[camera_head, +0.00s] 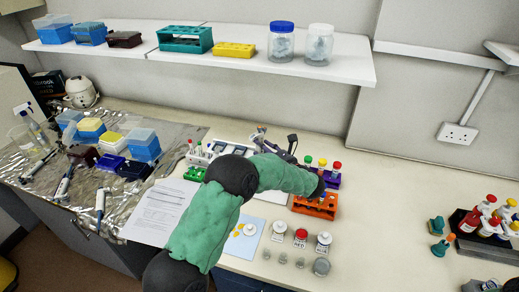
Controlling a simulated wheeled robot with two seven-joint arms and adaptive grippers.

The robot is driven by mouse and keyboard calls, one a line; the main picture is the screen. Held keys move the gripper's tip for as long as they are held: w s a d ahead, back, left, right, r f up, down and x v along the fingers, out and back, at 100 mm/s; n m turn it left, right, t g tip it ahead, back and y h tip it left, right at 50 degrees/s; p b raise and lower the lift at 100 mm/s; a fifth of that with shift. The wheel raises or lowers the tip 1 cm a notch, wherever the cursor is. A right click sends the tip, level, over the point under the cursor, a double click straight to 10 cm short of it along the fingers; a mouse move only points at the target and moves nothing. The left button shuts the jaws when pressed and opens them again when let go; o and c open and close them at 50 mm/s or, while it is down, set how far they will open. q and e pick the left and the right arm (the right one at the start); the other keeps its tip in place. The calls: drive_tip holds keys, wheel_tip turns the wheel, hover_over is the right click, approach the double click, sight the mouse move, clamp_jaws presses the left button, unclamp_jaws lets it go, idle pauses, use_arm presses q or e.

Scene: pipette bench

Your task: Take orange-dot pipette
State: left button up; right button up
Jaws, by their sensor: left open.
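Several white-and-blue pipettes lie on the foil-covered bench at the left, one at the foil's front edge (100,203) and another behind it (64,186). I cannot make out an orange dot on any of them. My left arm, with green sleeves, crosses the middle of the bench. My left gripper (276,142) appears as dark grey parts just beyond the forearm. It is open, partly hidden by the arm, and I see nothing held in it. It is well to the right of the foil pipettes. My right gripper is out of view.
An orange rack (316,208) and a purple rack (331,181) stand close to my wrist. Small jars (301,236) stand in front. Tip boxes (143,144) crowd the foil. A shelf (346,68) overhangs the back. The bench right of the orange rack is mostly clear.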

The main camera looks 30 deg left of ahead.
use_arm(q)
drive_tip(key=shift+x, duration=1.2)
drive_tip(key=c, duration=0.9)
drive_tip(key=shift+r, duration=0.1)
